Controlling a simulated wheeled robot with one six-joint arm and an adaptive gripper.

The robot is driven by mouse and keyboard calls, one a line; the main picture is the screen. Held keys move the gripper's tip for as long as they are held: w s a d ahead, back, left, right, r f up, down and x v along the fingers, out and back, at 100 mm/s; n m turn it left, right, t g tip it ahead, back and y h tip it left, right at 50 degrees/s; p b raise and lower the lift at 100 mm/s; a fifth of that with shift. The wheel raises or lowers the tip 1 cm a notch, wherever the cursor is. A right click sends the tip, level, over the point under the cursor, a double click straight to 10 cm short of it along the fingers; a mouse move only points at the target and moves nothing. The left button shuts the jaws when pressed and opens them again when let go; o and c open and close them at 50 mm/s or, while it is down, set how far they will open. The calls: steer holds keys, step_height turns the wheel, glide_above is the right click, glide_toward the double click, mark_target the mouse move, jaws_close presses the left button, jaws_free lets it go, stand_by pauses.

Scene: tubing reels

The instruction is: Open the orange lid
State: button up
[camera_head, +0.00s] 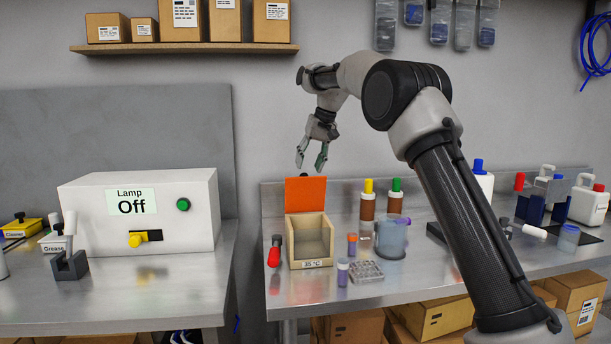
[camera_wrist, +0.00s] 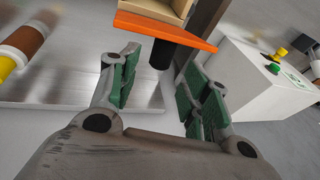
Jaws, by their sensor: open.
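The orange lid (camera_head: 305,194) stands upright at the back of a beige box (camera_head: 312,263) labelled 35 °C, and the box's inside shows open from the front. The lid also shows edge-on in the wrist view (camera_wrist: 165,30), with a dark cylindrical knob (camera_wrist: 161,54) sticking out of it. My gripper (camera_head: 310,166) is open and empty, pointing down just above and behind the lid's top edge. In the wrist view the knob appears between the green-padded fingertips (camera_wrist: 158,62); I cannot tell whether they touch it.
A red-handled tool (camera_head: 274,252) stands left of the box. To its right are small vials (camera_head: 351,244), a clear tray (camera_head: 366,271), a blue-grey jug (camera_head: 391,238) and brown bottles (camera_head: 367,203). A white lamp box (camera_head: 160,205) reading Off stands on the left bench.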

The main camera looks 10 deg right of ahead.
steer(key=v, duration=0.5)
steer(key=shift+s+d+r, duration=0.1)
steer(key=shift+r, duration=0.2)
steer(key=s+d+r, duration=0.1)
steer(key=s+d, duration=0.3)
steer(key=s, duration=0.4)
steer(key=s+d+r+t+h, duration=0.1)
steer(key=s+d, duration=0.2)
steer(key=s, duration=0.4)
steer(key=s+d+r, duration=0.1)
steer(key=s+d, duration=0.3)
steer(key=s, duration=0.4)
steer(key=s+d+f, duration=0.2)
steer(key=s+f, duration=0.3)
steer(key=s, duration=0.3)
steer(key=s+d+f+h, duration=0.1)
steer(key=s+d+f, duration=0.1)
steer(key=s+f, duration=0.3)
steer(key=s+d+f+h, duration=0.1)
steer(key=s+f, duration=0.5)
steer(key=s, duration=0.6)
steer(key=shift+s+d+t, duration=0.25)
steer(key=shift+d+t, duration=0.15)
steer(key=shift+d, duration=0.5)
